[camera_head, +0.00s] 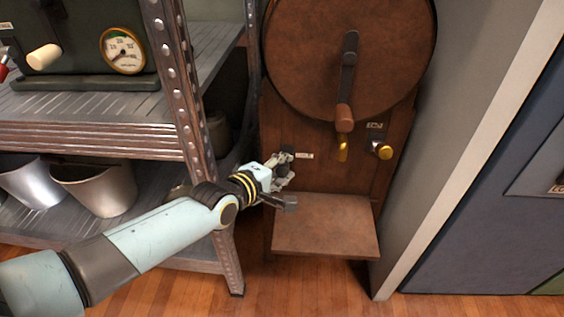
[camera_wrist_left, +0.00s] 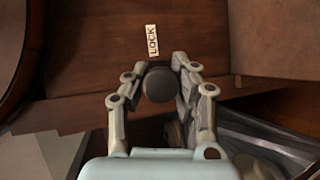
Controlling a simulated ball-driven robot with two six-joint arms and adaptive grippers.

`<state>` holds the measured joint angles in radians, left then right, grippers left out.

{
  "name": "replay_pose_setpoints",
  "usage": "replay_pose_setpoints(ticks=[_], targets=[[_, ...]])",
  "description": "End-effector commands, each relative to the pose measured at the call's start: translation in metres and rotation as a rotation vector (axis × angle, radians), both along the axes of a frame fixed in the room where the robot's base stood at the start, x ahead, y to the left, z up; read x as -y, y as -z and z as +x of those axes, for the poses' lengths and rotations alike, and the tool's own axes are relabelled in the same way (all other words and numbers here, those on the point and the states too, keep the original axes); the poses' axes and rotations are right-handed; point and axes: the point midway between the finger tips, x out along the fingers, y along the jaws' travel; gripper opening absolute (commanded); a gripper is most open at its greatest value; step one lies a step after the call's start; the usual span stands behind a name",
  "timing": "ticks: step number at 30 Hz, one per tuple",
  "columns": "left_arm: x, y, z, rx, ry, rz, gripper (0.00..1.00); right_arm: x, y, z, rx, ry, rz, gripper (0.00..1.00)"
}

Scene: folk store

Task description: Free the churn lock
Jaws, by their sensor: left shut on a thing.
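The wooden churn (camera_head: 285,45) stands in the middle of the head view, with a big round drum and a crank handle (camera_head: 344,115). A white label (camera_head: 304,156) sits low on its left front; in the left wrist view the label reads LOCK (camera_wrist_left: 152,41). Beside it is a dark round lock knob (camera_wrist_left: 160,84). My left gripper (camera_head: 284,170) is at the churn's lower left front. In the wrist view its two fingers are shut on the knob, one on each side. In the head view the gripper mostly hides the knob. My right gripper is not in view.
A brass tap (camera_head: 342,150) and a brass knob (camera_head: 382,150) sit right of the label. A wooden ledge (camera_head: 325,228) juts out below. A pale wall edge (camera_head: 455,130) stands right.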

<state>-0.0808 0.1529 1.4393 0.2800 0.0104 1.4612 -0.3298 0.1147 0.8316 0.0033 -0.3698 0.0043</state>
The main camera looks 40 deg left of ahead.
Motion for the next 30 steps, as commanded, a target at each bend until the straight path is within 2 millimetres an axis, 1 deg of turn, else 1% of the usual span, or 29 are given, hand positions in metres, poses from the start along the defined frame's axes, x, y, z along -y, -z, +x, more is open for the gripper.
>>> replay_pose_setpoints(ticks=[1, 10, 18, 29, 30], targets=[[-0.001, -0.007, 0.002, -0.018, 0.000, -0.011, 0.00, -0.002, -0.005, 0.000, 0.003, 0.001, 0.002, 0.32], [-0.003, -0.012, 0.004, -0.138, 0.000, -0.082, 0.00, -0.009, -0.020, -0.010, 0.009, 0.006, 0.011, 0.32], [-0.003, -0.011, 0.003, -0.172, 0.001, -0.105, 0.00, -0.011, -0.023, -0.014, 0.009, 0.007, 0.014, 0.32], [-0.003, -0.010, 0.003, -0.174, 0.001, -0.105, 0.00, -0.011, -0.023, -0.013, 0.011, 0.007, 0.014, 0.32], [-0.003, -0.010, 0.003, -0.174, 0.001, -0.105, 0.29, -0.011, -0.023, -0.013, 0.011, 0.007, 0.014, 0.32]])
